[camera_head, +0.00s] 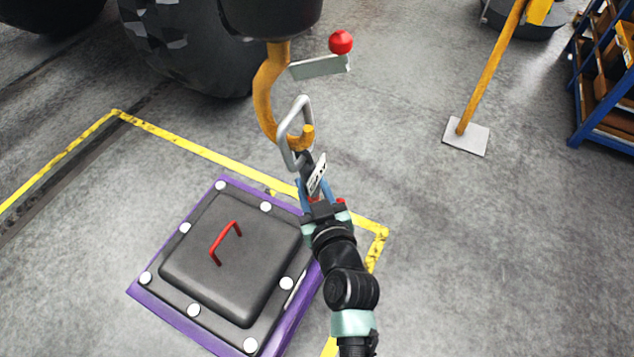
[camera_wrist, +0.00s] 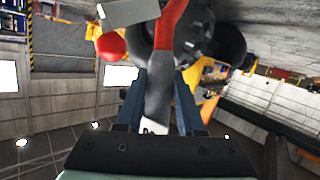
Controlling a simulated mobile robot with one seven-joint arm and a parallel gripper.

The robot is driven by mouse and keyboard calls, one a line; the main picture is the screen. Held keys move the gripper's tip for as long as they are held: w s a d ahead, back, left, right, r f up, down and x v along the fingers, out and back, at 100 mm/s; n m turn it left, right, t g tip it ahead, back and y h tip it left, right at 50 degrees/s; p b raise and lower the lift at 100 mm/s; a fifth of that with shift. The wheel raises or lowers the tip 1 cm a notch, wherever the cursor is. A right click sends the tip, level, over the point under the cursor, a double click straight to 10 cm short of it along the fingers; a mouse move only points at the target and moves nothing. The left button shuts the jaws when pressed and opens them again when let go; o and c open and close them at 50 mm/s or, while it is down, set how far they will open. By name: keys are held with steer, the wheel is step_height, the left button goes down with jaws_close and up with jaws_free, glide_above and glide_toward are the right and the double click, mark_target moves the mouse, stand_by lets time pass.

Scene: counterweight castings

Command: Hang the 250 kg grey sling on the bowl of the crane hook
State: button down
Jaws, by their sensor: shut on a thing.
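The orange-yellow crane hook (camera_head: 264,92) hangs from a dark block at the top of the head view, its bowl low and its tip to the right. A silver metal link (camera_head: 283,146) of the sling overlaps the bowl and tip. The hook tip seems to show through the link; I cannot tell whether the link bears on the bowl. Below the link is a short dark grey sling part with a white tag (camera_head: 316,175), its print unreadable. My gripper (camera_head: 315,190) is shut on the sling. In the wrist view the blue fingers hold its grey strap (camera_wrist: 158,95).
A grey plate (camera_head: 318,67) with a red ball (camera_head: 341,42) sits beside the hook. Below left, a black casting (camera_head: 215,270) with a red handle (camera_head: 226,242) stands on a purple base. A yellow post (camera_head: 485,75) and blue shelving (camera_head: 580,95) stand right. Open floor lies between.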

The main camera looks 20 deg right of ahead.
steer(key=shift+w+a+f+b, duration=0.2)
steer(key=shift+w+f+b, duration=0.15)
steer(key=shift+f+b, duration=0.35)
steer(key=shift+w+a+f+b, duration=0.1)
steer(key=shift+w+f+b, duration=0.05)
steer(key=shift+f+b, duration=0.7)
steer(key=shift+f, duration=0.1)
steer(key=shift+c, duration=2.2)
jaws_free()
steer(key=shift+f, duration=0.2)
steer(key=shift+s+f, duration=0.2)
steer(key=shift+f, duration=0.05)
steer(key=b+v, duration=0.3)
steer(key=v, duration=1)
steer(key=shift+r, duration=0.25)
